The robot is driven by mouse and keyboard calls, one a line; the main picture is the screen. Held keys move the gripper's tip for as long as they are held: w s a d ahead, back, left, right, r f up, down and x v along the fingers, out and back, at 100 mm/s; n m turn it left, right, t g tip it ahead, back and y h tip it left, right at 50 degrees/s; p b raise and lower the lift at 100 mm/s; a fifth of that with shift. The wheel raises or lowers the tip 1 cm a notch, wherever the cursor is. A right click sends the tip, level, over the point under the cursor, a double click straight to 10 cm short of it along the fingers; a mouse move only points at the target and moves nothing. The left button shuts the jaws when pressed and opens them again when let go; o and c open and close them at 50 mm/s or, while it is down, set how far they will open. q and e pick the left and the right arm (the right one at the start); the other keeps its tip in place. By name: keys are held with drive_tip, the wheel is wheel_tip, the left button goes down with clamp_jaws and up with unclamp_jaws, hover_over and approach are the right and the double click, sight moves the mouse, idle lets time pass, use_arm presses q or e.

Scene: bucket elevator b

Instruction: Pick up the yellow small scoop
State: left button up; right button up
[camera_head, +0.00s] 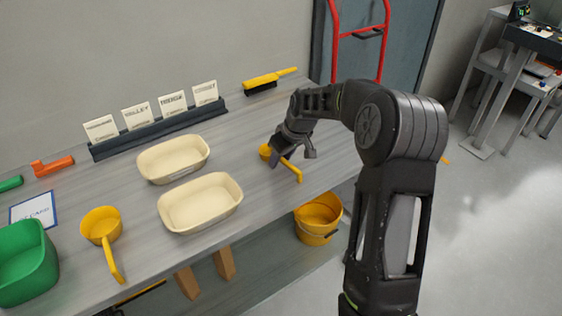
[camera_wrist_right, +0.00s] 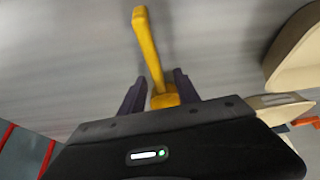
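The yellow small scoop (camera_head: 291,170) lies on the grey table near its front edge, its handle toward the edge. My right gripper (camera_head: 292,153) is over it and hides part of it. In the right wrist view, the scoop's yellow handle (camera_wrist_right: 150,48) extends away from the gripper, and its other end sits between the two dark fingers (camera_wrist_right: 160,82). The fingers are apart, with a gap beside the scoop. I cannot tell whether they touch it. A larger yellow scoop (camera_head: 102,225) lies at the left of the table. My left gripper is not in view.
Two cream trays (camera_head: 174,180) (camera_head: 222,226) sit left of the gripper. A card rack (camera_head: 160,133) and a yellow brush (camera_head: 262,80) are behind. A green container (camera_head: 24,285) is at the left. A yellow bucket (camera_head: 318,238) stands below the table edge.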

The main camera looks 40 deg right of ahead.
clamp_jaws()
idle(0.3)
idle(1.1)
